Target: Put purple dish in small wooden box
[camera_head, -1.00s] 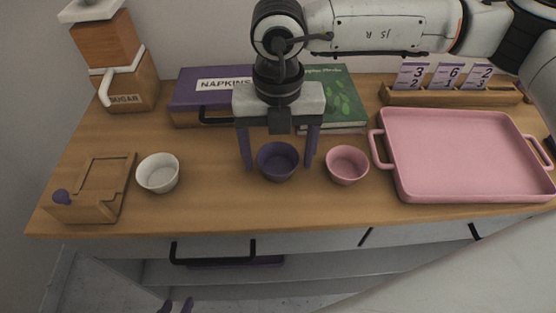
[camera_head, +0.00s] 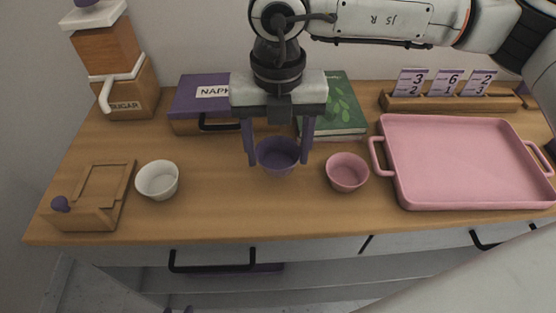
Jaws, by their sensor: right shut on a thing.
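The purple dish (camera_head: 278,158) is a small round bowl between the fingers of my right gripper (camera_head: 277,158), which comes down from above. The gripper is shut on it, one finger on each side, and the dish appears raised slightly off the counter.
A white bowl (camera_head: 158,181) stands between the wooden box and the purple dish. A pink bowl (camera_head: 347,173) and pink tray (camera_head: 460,205) are to the right. Behind are a napkin box (camera_head: 200,105), green book (camera_head: 345,105), sugar dispenser (camera_head: 125,95) and card rack (camera_head: 450,103).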

